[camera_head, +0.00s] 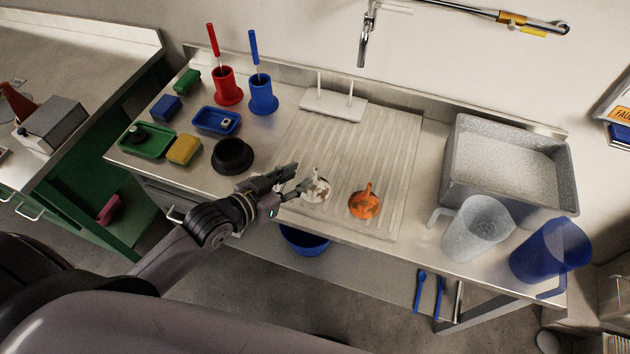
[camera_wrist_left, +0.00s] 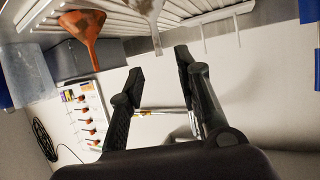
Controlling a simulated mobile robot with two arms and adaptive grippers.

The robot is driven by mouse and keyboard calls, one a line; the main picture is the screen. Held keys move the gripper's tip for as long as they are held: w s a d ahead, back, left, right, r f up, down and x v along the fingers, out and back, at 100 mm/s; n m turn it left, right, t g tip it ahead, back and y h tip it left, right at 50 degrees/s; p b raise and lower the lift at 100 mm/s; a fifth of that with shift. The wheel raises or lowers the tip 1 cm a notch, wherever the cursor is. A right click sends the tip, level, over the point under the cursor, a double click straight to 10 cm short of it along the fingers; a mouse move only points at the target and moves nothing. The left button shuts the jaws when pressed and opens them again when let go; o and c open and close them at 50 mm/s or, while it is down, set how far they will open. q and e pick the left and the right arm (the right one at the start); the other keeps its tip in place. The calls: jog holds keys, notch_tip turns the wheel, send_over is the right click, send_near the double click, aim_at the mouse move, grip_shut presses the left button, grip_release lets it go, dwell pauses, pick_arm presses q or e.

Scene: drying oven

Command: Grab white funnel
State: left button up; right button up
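The white funnel (camera_head: 317,191), with brown stains, sits on the ribbed drainboard near its front left edge. It also shows at the top of the left wrist view (camera_wrist_left: 148,9), its narrow stem pointing towards the gap between my fingers. An orange funnel (camera_head: 364,205) stands to its right and shows in the left wrist view (camera_wrist_left: 84,28). My left gripper (camera_head: 298,179) is just left of the white funnel. Its fingers (camera_wrist_left: 158,69) are apart with nothing between them; whether one touches the funnel I cannot tell. My right gripper is out of view.
A black round bowl (camera_head: 232,156) stands left of the gripper, near a yellow sponge (camera_head: 184,150). A clear jug (camera_head: 477,228), a blue jug (camera_head: 550,250) and a grey basin (camera_head: 458,155) are right.

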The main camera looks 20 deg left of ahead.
aim_at(315, 169)
pick_arm(q)
jog(key=shift+f+p+x, duration=0.15)
jog(key=shift+p+x, duration=0.25)
jog(key=shift+x, duration=1.45)
jog(key=shift+f+p+x, duration=0.1)
jog(key=shift+p+x, duration=0.25)
jog(key=shift+x, duration=1.55)
jog(key=shift+s, duration=0.15)
jog(key=shift+a, duration=0.1)
grip_shut()
